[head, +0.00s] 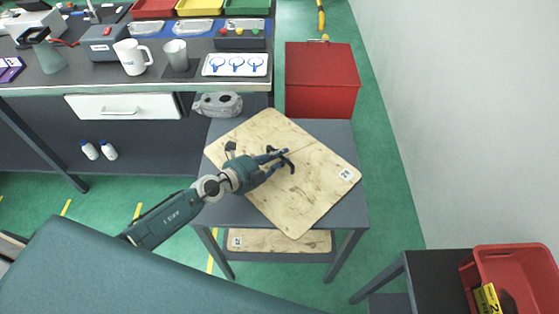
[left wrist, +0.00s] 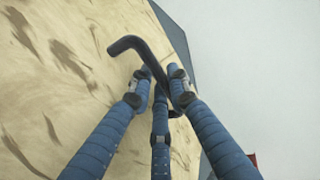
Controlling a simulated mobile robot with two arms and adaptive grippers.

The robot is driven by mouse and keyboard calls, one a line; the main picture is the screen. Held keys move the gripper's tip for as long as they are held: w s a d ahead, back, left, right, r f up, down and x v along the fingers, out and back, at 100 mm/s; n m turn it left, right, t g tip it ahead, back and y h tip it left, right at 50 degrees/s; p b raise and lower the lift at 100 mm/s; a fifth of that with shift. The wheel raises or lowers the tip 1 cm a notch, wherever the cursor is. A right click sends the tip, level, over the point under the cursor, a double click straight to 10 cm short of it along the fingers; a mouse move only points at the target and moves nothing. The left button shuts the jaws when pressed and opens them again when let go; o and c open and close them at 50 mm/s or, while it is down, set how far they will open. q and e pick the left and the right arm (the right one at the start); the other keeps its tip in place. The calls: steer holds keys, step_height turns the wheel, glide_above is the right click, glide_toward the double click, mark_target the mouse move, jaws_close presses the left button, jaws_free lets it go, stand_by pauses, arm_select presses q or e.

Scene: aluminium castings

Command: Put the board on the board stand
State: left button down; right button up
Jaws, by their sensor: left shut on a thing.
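A large tan wooden board (head: 310,205) with dark stains and a small white label lies turned diagonally over the top of a grey stand (head: 345,215). Its near corner reaches past the stand's front edge. I cannot tell whether it rests fully on the top. My left gripper (head: 285,160) is over the middle of the board, shut on a black bent bar. In the left wrist view the gripper (left wrist: 163,85) closes around this black bent bar (left wrist: 130,42), beside the board's face (left wrist: 50,90). Whether the bar is joined to the board is unclear. My right gripper is not in view.
A second board (head: 290,241) lies on the stand's lower shelf. A grey casting (head: 217,104) sits at the stand's back left. A red box (head: 320,85) stands behind. A cluttered workbench (head: 200,84) is at the left; a red bin (head: 515,262) is at the lower right.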

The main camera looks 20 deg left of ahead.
arm_select(q)
steer(key=shift+r, duration=0.25)
steer(key=shift+f, duration=0.1)
steer(key=c, duration=2)
jaws_free()
steer(key=shift+f, duration=0.2)
steer(key=shift+c, duration=0.2)
steer(key=o, duration=0.4)
